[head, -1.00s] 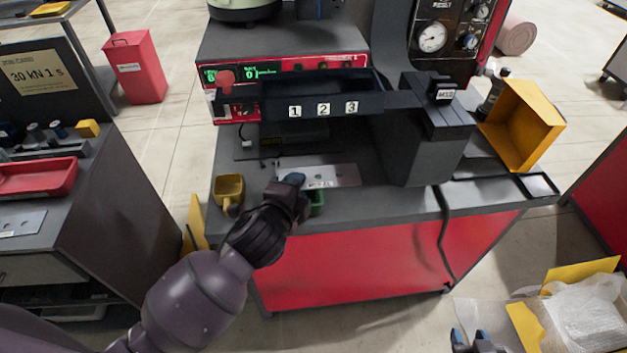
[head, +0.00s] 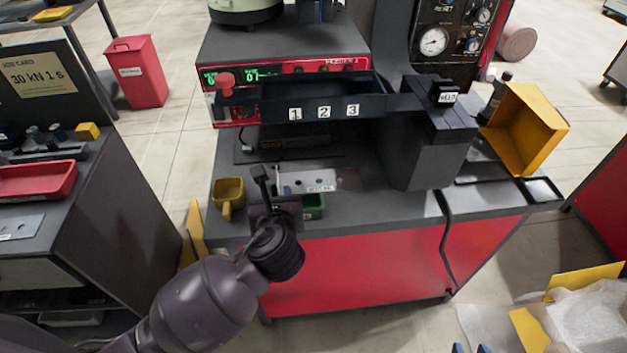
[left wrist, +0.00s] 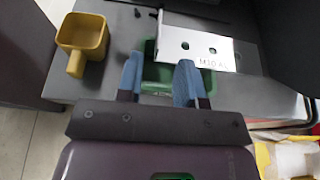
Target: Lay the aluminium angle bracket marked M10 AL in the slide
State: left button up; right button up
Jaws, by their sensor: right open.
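The aluminium angle bracket (head: 306,179) is a pale metal piece with holes on the grey bench top. Its M10 AL lettering is readable in the left wrist view, where the bracket (left wrist: 197,40) lies just beyond my fingers. My left gripper (head: 276,192) is at the bench's front edge, beside the bracket. In the left wrist view its blue fingers (left wrist: 158,82) are apart over a green tray (left wrist: 152,70), with nothing between them. My right gripper (head: 471,346) shows only its fingertips at the bottom edge, open. I cannot tell for certain which part is the slide.
A yellow scoop-like cup (head: 229,193) stands left of the bracket. A dark trough (head: 320,100) numbered 1, 2, 3 overhangs the bench. A dark block with a label (head: 440,118) stands right. A yellow bin (head: 524,128) is at the far right.

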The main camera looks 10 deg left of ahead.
aim_at(277, 176)
pick_arm(q)
jog(key=b+x, duration=0.1)
jog(key=x, duration=0.4)
jog(key=shift+f, duration=0.1)
jog(key=b+x, duration=0.1)
jog(key=x, duration=0.3)
jog(key=shift+f, duration=0.2)
jog(key=shift+w+a, duration=0.1)
jog(key=shift+w, duration=0.25)
grip_shut()
